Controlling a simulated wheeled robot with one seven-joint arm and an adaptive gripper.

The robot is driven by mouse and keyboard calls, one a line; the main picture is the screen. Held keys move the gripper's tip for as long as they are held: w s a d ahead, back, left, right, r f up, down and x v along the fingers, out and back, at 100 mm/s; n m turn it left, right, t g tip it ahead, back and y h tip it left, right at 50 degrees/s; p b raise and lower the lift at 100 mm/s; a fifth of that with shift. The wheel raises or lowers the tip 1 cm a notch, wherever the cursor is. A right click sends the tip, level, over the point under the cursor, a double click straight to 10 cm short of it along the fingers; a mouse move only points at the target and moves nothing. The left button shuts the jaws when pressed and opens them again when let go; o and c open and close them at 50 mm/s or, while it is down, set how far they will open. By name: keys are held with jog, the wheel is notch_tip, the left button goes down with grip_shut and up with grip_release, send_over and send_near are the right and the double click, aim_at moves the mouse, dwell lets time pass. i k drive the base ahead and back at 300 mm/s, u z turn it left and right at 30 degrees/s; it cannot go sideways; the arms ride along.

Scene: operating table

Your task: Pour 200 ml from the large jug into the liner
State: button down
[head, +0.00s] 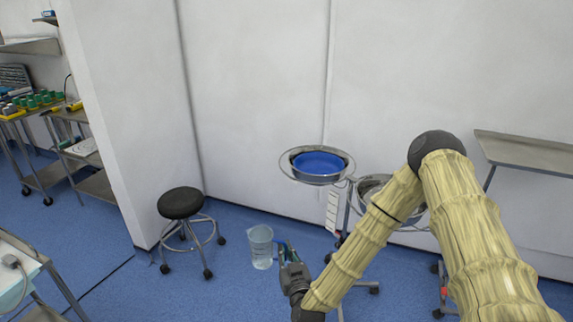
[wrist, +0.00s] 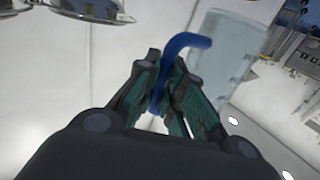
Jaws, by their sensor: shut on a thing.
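The large jug (head: 261,246) is clear with a blue handle, and my gripper (head: 287,254) holds it in the air over the blue floor. In the wrist view my gripper (wrist: 160,95) is shut on the blue handle (wrist: 183,44), with the jug's clear body (wrist: 228,58) to the right. The jug looks about upright in the head view. The liner (head: 319,162) is a blue bowl-shaped lining in a round steel basin on a stand, above and right of the jug, apart from it. The liquid level in the jug is too small to read.
A second steel basin (head: 372,187) stands right of the liner, partly behind my arm. A black stool (head: 181,203) is at left. A steel table (head: 530,150) is at right by the white wall (head: 255,90). The floor between stool and basin stand is clear.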

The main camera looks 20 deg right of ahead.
aim_at(318, 164)
jog(key=u, duration=1.1)
jog(key=k, duration=0.8)
jog(key=z, duration=1.15)
jog(key=i, duration=1)
jog(key=z, duration=0.05)
